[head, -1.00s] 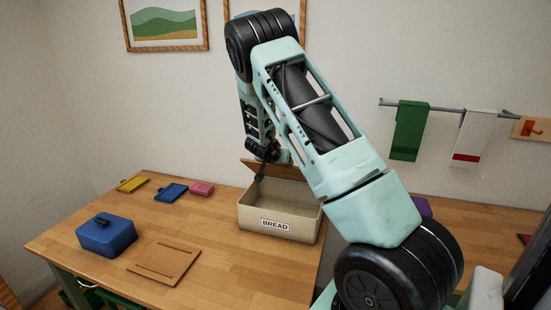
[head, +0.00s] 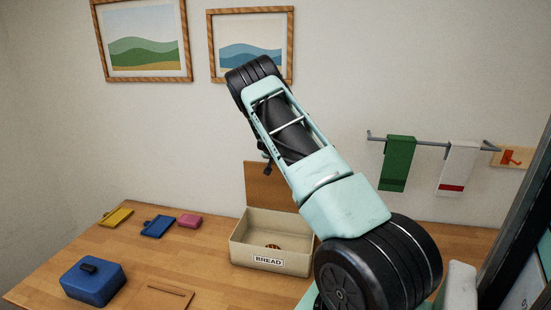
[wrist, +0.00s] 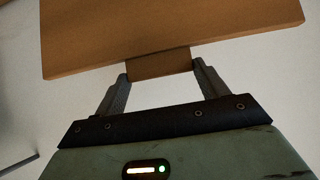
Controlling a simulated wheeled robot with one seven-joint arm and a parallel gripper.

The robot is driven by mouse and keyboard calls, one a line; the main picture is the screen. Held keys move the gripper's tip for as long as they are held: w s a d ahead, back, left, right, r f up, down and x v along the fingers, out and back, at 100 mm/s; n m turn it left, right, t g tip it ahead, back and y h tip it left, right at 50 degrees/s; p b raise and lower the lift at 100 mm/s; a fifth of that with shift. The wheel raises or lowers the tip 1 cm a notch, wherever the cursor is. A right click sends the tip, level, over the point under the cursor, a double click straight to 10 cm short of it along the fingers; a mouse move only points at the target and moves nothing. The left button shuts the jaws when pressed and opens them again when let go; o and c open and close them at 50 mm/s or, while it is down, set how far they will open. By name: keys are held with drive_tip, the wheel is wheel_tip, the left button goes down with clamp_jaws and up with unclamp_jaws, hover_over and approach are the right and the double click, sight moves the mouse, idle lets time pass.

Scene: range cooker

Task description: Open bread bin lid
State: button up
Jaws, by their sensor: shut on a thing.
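The cream bread bin (head: 262,262), marked BREAD, stands on the wooden table in the head view. Its wooden lid (head: 268,188) stands roughly upright at the back edge, so the bin is open from above. A brown loaf-like thing (head: 273,246) shows inside. In the wrist view the lid (wrist: 170,35) fills the top, with a wooden tab handle (wrist: 160,64) at its edge. My gripper (wrist: 160,70) is shut on this handle, one finger on each side.
A blue box (head: 93,282) and a wooden board (head: 165,297) lie at the front left. Yellow (head: 116,217), blue (head: 158,226) and pink (head: 190,221) items lie behind them. Green (head: 397,163) and white (head: 458,167) towels hang on a wall rail at the right.

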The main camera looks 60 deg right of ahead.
drive_tip(key=shift+y, duration=0.6)
drive_tip(key=shift+w+d+r+p, duration=0.15)
drive_tip(key=shift+w+d+p, duration=0.1)
drive_tip(key=shift+d+p, duration=0.3)
drive_tip(key=shift+w+d+r+p, duration=0.1)
drive_tip(key=shift+w+d+p, duration=0.25)
drive_tip(key=shift+d, duration=0.35)
drive_tip(key=shift+w+d+r+p, duration=0.15)
drive_tip(key=shift+w+d+p, duration=0.05)
drive_tip(key=shift+d+p, duration=0.35)
drive_tip(key=o, duration=1.3)
drive_tip(key=shift+c, duration=0.2)
drive_tip(key=shift+o, duration=0.6)
drive_tip(key=shift+a+f+g, duration=0.1)
drive_tip(key=shift+f+g, duration=0.05)
drive_tip(key=shift+g, duration=0.15)
drive_tip(key=shift+s+a, duration=0.1)
drive_tip(key=b+v, duration=0.6)
drive_tip(key=v, duration=1.1)
drive_tip(key=shift+s+b, duration=0.15)
drive_tip(key=shift+b, duration=0.2)
